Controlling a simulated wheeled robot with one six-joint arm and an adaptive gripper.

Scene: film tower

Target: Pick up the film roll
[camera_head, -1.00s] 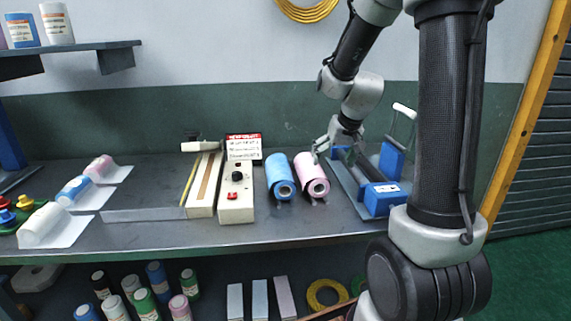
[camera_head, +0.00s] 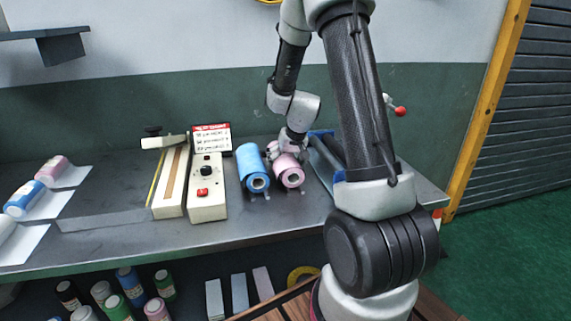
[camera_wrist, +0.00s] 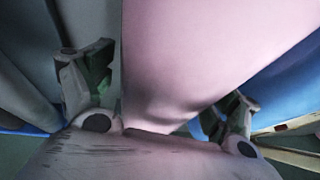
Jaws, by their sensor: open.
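Two film rolls, a blue roll (camera_head: 252,168) and a pink roll (camera_head: 290,175), lie side by side on the bench (camera_head: 237,226), each on a small stand. My gripper (camera_head: 281,152) is over the rear part of the pink roll. In the wrist view my gripper (camera_wrist: 160,95) is open, with a finger on either side of the pink roll (camera_wrist: 195,45). The blue roll (camera_wrist: 290,92) shows at the right there, outside the right finger. Whether the fingers touch the pink roll I cannot tell.
A sealer bar (camera_head: 173,181) and a control box (camera_head: 207,188) with a red switch stand left of the rolls, a sign (camera_head: 211,137) behind them. Blue equipment stands to the right, partly hidden by my arm.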

